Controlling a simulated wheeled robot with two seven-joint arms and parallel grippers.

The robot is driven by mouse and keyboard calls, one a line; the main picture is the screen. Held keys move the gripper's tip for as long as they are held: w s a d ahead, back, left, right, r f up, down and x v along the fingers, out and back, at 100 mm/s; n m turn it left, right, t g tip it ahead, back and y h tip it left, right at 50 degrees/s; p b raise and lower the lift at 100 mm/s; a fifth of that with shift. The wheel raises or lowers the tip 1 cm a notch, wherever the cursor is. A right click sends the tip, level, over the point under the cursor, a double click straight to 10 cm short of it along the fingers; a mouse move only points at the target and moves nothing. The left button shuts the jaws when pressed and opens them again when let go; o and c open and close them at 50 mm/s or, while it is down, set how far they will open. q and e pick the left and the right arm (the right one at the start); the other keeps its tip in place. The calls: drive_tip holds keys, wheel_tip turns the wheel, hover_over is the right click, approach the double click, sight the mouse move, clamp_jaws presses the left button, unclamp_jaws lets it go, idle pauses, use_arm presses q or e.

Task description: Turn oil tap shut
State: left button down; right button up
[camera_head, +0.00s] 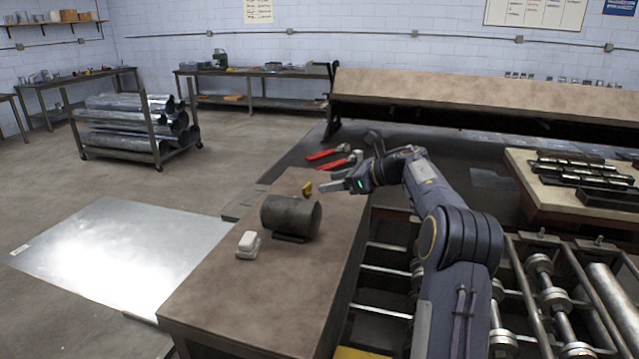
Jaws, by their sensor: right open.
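A dark grey metal drum (290,217) lies on its side on a small stand on the brown workbench (240,300). A small yellow tap handle (307,188) shows at the drum's upper right, at its far end. My right gripper (326,187) reaches in from the right, with its fingers pointing left at the yellow handle. The gripper is open, and its fingertips are close to the handle; I cannot tell whether they touch it. The tap's body is hidden behind the drum. My left gripper is not in view.
Red-handled snips (328,154) lie at the bench's far end. A roller machine (545,290) stands right of the bench. A shiny metal sheet (110,255) lies on the left. The bench's near part is clear.

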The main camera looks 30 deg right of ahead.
sight(309, 187)
drive_tip(key=p+x, duration=0.2)
drive_tip(key=x, duration=0.5)
drive_tip(key=shift+c, duration=0.4)
drive_tip(key=c, duration=0.9)
drive_tip(key=shift+a+f+m+t+h+b, duration=0.15)
drive_tip(key=shift+m+t+h+b, duration=0.4)
drive_tip(key=shift+b, duration=0.6)
drive_tip(key=shift+m, duration=0.25)
